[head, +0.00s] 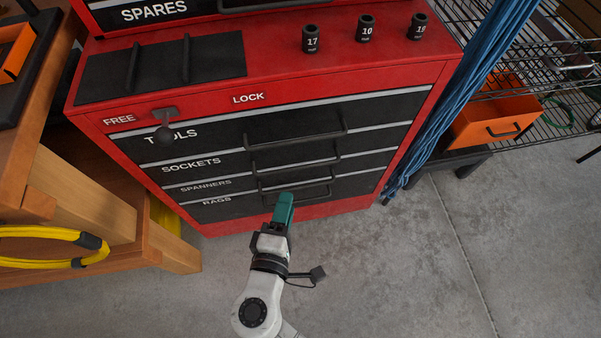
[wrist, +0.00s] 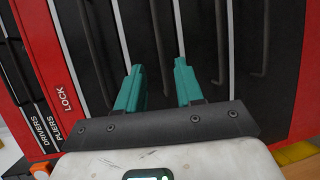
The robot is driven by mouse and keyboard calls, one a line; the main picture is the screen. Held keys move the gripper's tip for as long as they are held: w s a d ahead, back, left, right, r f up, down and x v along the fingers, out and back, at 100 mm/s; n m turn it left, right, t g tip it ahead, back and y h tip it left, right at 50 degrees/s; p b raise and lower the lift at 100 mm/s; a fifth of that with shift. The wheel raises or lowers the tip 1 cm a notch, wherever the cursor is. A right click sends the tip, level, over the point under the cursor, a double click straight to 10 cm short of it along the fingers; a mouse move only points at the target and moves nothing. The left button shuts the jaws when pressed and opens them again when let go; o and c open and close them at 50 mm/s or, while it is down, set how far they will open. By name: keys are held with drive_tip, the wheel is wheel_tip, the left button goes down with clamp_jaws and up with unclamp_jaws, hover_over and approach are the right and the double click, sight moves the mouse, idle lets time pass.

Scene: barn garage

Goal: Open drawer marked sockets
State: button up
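The red tool chest (head: 400,88) has black drawers marked TOOLS, SOCKETS, SPANNERS and RAGS, all flush shut. The sockets drawer (head: 225,170) is second of these from the top, with a dark bar handle (head: 295,164). A dark knobbed lever (head: 165,132) hangs down near the word FREE, over the front of the tools drawer. My gripper (head: 285,199) is in front of the lower drawers, its teal fingers overlapping the lowest handles in the head view. In the wrist view my gripper (wrist: 160,82) is open and empty, facing several sideways-looking handles; which one is closest is unclear.
Sockets marked 17 (head: 311,40), 10 (head: 366,28) and another (head: 419,26) stand on the chest top beside a black tray (head: 210,58). A wooden bench (head: 110,195) stands left, a blue cable bundle (head: 465,95) and orange bin (head: 495,118) right. The concrete floor in front is clear.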

drive_tip(key=b+x, duration=0.1)
drive_tip(key=x, duration=0.9)
drive_tip(key=shift+d, duration=0.1)
clamp_jaws()
idle(1.2)
